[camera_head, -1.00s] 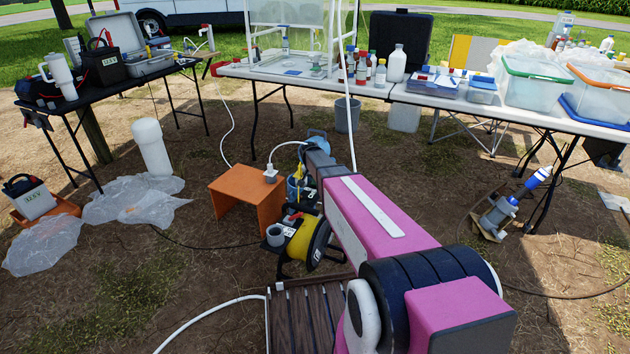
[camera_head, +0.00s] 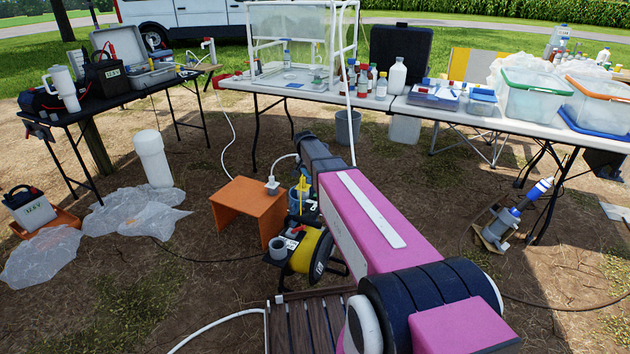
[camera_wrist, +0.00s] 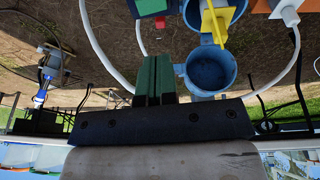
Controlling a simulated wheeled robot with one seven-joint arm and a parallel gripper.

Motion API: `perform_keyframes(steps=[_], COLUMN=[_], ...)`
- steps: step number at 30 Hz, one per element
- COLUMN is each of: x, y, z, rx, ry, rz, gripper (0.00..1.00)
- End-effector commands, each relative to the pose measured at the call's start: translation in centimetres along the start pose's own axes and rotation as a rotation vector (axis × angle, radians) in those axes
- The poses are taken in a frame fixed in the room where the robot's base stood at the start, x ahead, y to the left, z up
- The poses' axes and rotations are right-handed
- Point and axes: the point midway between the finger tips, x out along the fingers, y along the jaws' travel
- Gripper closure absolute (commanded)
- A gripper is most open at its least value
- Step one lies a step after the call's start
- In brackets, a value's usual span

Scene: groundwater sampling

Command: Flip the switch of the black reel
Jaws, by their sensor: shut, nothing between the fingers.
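The reel (camera_head: 311,251) stands on the ground in the head view, with a yellow drum in a black frame. A grey cup (camera_head: 292,243) is at its left. Its switch cannot be made out clearly. My gripper (camera_wrist: 157,80) shows green fingers in the wrist view, shut together and empty. A blue cup-like part (camera_wrist: 208,72) is just right of the fingers, with a yellow piece (camera_wrist: 215,22) above it. A small red piece (camera_wrist: 160,22) is near the top edge. In the head view my fingers are hidden behind my arm.
An orange stool (camera_head: 247,210) with a white-corded plug stands left of the reel. A slatted wooden piece (camera_head: 308,318) lies in front. White hoses loop nearby. Loaded tables (camera_head: 395,100) stand behind. Bare ground is free at the left front.

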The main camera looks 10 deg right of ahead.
Motion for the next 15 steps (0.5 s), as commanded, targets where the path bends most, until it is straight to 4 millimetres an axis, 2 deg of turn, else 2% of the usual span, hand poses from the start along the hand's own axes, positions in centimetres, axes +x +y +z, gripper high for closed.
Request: perform_keyframes(steps=[6, 15], x=[-1.6, -1.6], y=[-0.3, -0.3], z=[0.0, 0.0], rx=[0.0, 0.0], ry=[0.001, 0.0], rz=[-0.001, 0.0], gripper=[1.0, 1.0])
